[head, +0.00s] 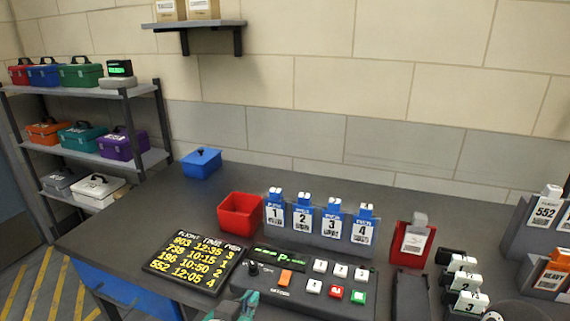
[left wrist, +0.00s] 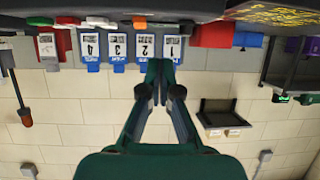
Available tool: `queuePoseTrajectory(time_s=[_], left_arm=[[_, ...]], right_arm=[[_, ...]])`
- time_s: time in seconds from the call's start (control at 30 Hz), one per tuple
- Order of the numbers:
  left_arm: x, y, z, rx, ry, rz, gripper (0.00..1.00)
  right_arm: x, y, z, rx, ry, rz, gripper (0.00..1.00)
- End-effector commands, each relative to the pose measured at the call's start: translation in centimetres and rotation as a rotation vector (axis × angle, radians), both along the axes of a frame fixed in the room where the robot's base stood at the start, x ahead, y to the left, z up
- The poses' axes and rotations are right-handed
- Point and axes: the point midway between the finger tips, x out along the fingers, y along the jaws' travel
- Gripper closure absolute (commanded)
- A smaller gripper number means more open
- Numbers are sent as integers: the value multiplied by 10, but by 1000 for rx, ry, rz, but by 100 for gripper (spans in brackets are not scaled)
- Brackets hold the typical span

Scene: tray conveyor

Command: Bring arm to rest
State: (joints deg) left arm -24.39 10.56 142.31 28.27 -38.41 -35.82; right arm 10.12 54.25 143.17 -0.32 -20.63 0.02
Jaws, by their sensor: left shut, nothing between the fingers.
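My left gripper (head: 240,306) shows at the bottom edge of the head view, in front of the control panel (head: 300,284). Only its green tip parts show there. In the left wrist view, which is upside down, its two dark fingers (left wrist: 160,82) are together with nothing between them. They overlap the numbered blue-topped tags in that picture, close to tag 1 (left wrist: 172,48). The same tag 1 (head: 275,213) stands in the rack in the head view. My right gripper is not clearly seen in either view.
A red bin (head: 240,215), a blue box (head: 201,163) and a flight board (head: 190,262) are on the dark table. A red tag holder (head: 411,246) and black stands are at right. Shelves with several cases (head: 80,142) stand at left.

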Motion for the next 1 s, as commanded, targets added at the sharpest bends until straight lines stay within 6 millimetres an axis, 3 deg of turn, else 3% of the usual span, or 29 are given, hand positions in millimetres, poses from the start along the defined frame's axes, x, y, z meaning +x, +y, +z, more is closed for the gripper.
queuePoseTrajectory(time_s=[0.13, 0.23, 0.3, 0.4, 0.5, 0.63, 1.0], left_arm=[[6, 42, -67, 63, 201, 82, 100], [-12, 68, -133, 89, 394, 102, 100], [-38, 79, -179, 70, 545, 108, 100], [-85, 83, -233, 3, 753, 113, 100], [-132, 75, -269, -82, 934, 116, 100], [-174, 54, -290, -178, 1098, 103, 100], [-184, 47, -287, -253, 1168, 157, 100]], right_arm=[[0, 0, 28, 0, 0, 0, 46], [0, 0, 46, 0, -1, 0, 46], [0, 0, 57, 0, -1, 0, 46], [0, 0, 69, 0, -1, 0, 46], [0, 0, 76, 0, 0, 0, 46], [0, 0, 75, 0, 0, 0, 46], [0, 0, 74, 0, 0, 0, 46]])
